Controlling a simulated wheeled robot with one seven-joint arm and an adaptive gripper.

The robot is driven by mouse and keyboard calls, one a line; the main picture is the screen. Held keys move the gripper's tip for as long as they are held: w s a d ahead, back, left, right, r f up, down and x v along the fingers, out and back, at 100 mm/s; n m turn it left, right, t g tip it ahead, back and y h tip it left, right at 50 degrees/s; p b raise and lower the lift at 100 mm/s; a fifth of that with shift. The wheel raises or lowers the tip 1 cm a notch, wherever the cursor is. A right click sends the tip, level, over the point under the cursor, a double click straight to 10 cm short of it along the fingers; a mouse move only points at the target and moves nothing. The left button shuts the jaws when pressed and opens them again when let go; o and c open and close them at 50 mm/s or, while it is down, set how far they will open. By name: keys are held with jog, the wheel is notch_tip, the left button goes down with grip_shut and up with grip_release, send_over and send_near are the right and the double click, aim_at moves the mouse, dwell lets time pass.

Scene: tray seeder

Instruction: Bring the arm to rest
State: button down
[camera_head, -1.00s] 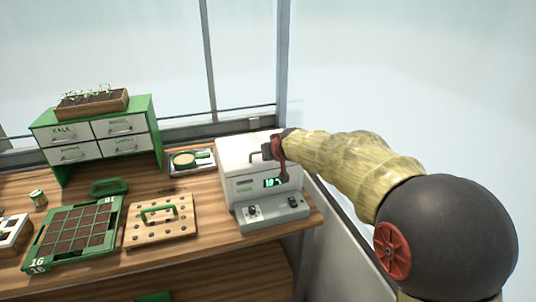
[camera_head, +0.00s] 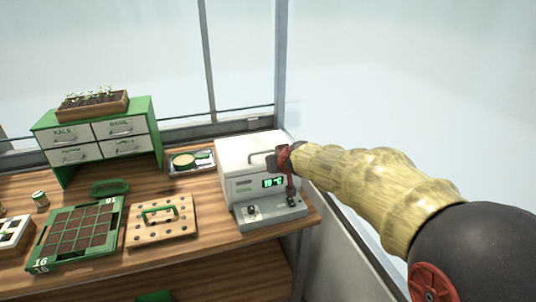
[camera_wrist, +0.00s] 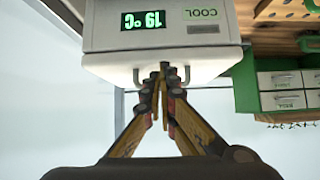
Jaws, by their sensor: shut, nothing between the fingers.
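My gripper (camera_wrist: 163,72) is shut and empty in the wrist view, its fingertips together in front of the white machine (camera_wrist: 165,42). That view is upside down and shows a display reading 19 °C and a COOL label. In the head view my gripper (camera_head: 254,160) is at the upper right of the white machine (camera_head: 236,155), beside its top. The fingertips overlap the machine there, and I cannot tell whether they touch it. My arm reaches in from the right.
On the wooden bench are a green seed tray (camera_head: 44,256), a wooden dibber board with green handle (camera_head: 140,240), a small dish tray (camera_head: 205,169) and a green drawer cabinet (camera_head: 157,150). A can (camera_head: 41,200) stands left. Right of the bench is open.

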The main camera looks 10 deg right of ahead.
jog(key=s+f+m+g, duration=0.1)
jog(key=s+f+g, duration=0.1)
jog(key=s+f, duration=0.35)
jog(key=s+f+g, duration=0.2)
jog(key=s+f, duration=0.1)
jog(key=s, duration=0.5)
jog(key=s+d+r, duration=0.2)
jog(key=s+d, duration=0.1)
jog(key=s, duration=0.6)
jog(key=s+d+r+h, duration=0.1)
jog(key=s+d+r, duration=0.2)
jog(key=s, duration=0.7)
jog(key=s+d+r+m+h, duration=0.1)
jog(key=s+d+r, duration=0.1)
jog(key=s, duration=0.8)
jog(key=shift+d+r+g, duration=0.3)
jog(key=shift+d+g, duration=0.1)
jog(key=shift+d, duration=0.1)
jog(key=c, duration=2.6)
grip_release()
jog(key=shift+p, duration=0.3)
